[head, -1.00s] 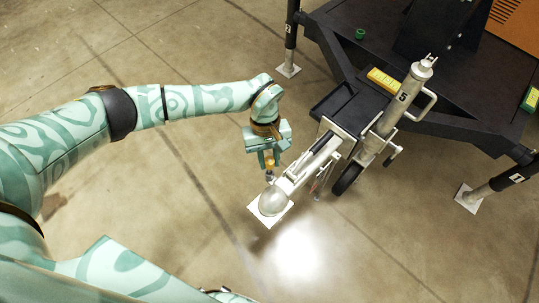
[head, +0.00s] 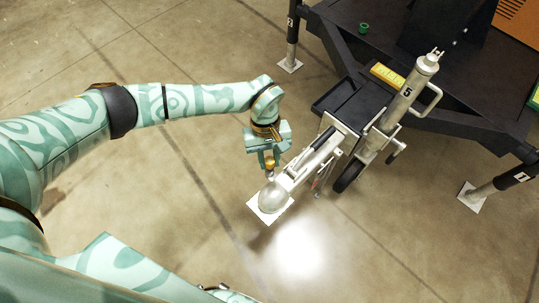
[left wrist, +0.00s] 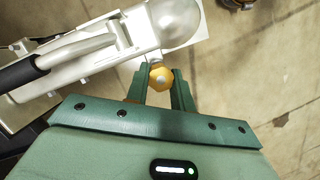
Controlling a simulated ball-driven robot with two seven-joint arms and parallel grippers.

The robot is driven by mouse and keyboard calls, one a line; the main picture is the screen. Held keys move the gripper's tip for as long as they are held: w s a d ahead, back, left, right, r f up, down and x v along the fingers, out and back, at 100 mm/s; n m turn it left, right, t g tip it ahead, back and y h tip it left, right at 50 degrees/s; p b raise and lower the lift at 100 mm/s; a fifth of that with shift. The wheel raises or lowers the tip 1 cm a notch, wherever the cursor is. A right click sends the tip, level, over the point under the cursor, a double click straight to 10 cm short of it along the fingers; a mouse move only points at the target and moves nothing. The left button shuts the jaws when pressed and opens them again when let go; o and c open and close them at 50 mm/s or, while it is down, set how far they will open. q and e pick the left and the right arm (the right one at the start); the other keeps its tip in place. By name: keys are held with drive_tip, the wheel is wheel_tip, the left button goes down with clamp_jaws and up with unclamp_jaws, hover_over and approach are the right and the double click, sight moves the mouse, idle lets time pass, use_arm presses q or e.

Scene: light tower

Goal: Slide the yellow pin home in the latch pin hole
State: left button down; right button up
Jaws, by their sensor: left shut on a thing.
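The yellow pin (left wrist: 162,78) is between the fingers of my left gripper (left wrist: 158,85), its yellow head facing the left wrist camera. The gripper is shut on it. In the head view my left gripper (head: 269,163) is beside the silver coupler (head: 273,197) at the end of the drawbar. The coupler's rounded nose (left wrist: 174,20) and latch side show in the left wrist view, with the pin right against or very near that side. The latch pin hole and the pin's shaft are hidden, so I cannot tell how deep the pin is. My right gripper is not in view.
The drawbar (head: 318,155) runs back to the black trailer frame (head: 450,122). A jack post marked 5 (head: 407,93) and a wheel (head: 348,176) stand beside it. A white plate (head: 262,212) lies under the coupler. Floor to the left is clear.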

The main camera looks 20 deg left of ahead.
use_arm(q)
drive_tip(key=shift+f, duration=0.5)
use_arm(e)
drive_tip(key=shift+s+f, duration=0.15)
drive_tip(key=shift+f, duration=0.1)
use_arm(q)
drive_tip(key=c, duration=1.1)
unclamp_jaws()
drive_tip(key=shift+r, duration=0.1)
drive_tip(key=shift+r, duration=0.1)
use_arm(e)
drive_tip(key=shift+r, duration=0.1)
use_arm(q)
drive_tip(key=p+v, duration=0.6)
drive_tip(key=v, duration=1)
drive_tip(key=shift+w, duration=0.1)
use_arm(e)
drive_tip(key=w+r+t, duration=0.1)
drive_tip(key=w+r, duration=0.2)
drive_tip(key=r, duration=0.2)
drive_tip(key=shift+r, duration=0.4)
